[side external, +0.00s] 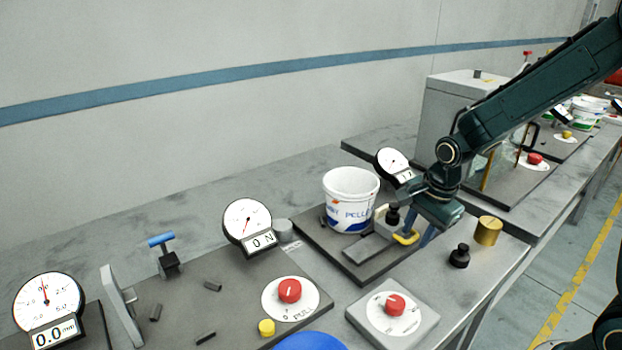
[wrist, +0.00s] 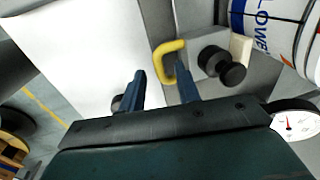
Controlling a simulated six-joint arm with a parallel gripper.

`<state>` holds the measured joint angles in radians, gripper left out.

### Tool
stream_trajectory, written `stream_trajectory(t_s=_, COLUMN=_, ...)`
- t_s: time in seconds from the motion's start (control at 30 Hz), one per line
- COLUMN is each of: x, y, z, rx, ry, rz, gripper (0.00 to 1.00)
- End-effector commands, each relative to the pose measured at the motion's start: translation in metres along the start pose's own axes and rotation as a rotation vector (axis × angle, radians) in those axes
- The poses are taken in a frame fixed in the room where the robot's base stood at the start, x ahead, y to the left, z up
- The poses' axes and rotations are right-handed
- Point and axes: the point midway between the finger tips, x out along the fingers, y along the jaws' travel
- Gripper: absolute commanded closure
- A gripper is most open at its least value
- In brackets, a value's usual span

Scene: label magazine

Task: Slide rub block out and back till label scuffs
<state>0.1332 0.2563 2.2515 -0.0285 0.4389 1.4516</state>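The rub block (side external: 384,228) is a small pale block with a black knob on top and a yellow loop handle (side external: 406,238). It stands against the white tub (side external: 350,190), whose printed label (side external: 350,215) faces the block. The wrist view shows the handle (wrist: 168,47), the black knob (wrist: 214,60) and part of the tub's label (wrist: 262,35). My gripper (side external: 425,236) is low beside the handle. Its two blue fingers (wrist: 160,76) are apart, with the handle just beyond the tips, nearer the right finger. I cannot tell whether they touch it. No scuff can be made out.
A dial gauge (side external: 393,163) stands behind my gripper. A brass weight (side external: 488,230) and a black weight (side external: 460,256) stand to its right. A red-knob box (side external: 418,320) is in front. Another gauge (side external: 247,221) stands left of the tub.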

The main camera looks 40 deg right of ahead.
Motion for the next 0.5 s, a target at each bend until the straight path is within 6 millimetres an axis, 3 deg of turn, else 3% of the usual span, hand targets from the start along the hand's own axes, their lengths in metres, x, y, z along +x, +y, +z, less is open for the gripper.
stream_trajectory(t_s=0.03, x=-0.0001, y=0.0000, z=0.0000, rx=0.000, ry=0.000, rz=0.000, gripper=0.69)
stream_trajectory(t_s=0.2, x=-0.0002, y=0.0000, z=0.0000, rx=0.000, ry=0.000, rz=0.000, gripper=1.00)
stream_trajectory(t_s=0.5, x=-0.0004, y=-0.0002, z=0.0023, rx=-0.001, ry=0.000, rz=0.000, gripper=1.00)
